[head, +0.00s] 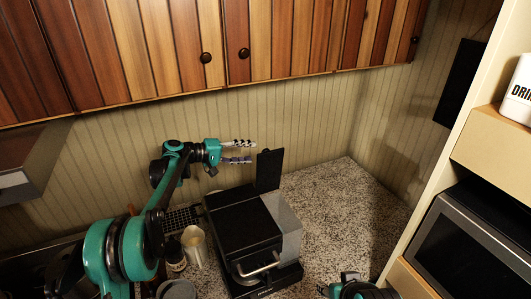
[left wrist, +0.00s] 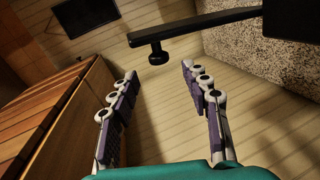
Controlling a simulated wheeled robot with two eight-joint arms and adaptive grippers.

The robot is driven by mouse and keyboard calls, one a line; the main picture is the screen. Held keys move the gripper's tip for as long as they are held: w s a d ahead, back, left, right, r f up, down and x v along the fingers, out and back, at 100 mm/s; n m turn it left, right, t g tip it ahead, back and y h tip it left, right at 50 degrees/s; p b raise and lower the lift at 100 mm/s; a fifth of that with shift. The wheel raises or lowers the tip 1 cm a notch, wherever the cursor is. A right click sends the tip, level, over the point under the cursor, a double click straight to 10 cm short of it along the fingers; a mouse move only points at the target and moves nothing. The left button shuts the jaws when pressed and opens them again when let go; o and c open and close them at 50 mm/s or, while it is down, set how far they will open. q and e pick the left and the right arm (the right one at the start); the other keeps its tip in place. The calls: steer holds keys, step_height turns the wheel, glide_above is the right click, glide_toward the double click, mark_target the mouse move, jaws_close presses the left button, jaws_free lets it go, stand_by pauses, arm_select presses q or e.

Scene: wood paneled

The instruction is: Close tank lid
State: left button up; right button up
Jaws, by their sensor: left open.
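The black tank lid (head: 269,170) stands raised, roughly upright, at the back of the coffee machine (head: 240,225). The clear grey tank (head: 284,222) is on the machine's right side. My left gripper (head: 252,151) is open and empty, just left of the lid's upper edge, with its fingers pointing right. In the left wrist view the lid shows edge-on as a dark bar (left wrist: 205,25) with a small knob (left wrist: 157,54). The knob appears between and just beyond the open fingertips (left wrist: 159,70).
Wooden cabinets (head: 225,45) hang above and behind the gripper. A pale cup (head: 194,245) and a dark bottle (head: 174,254) stand left of the machine. A microwave (head: 475,250) is at right. The granite counter (head: 340,205) right of the machine is clear.

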mark_target(266, 152)
arm_select(q)
steer(key=p+x, duration=0.1)
steer(key=x, duration=0.6)
steer(key=shift+d+f, duration=0.1)
steer(key=shift+d, duration=0.25)
jaws_close()
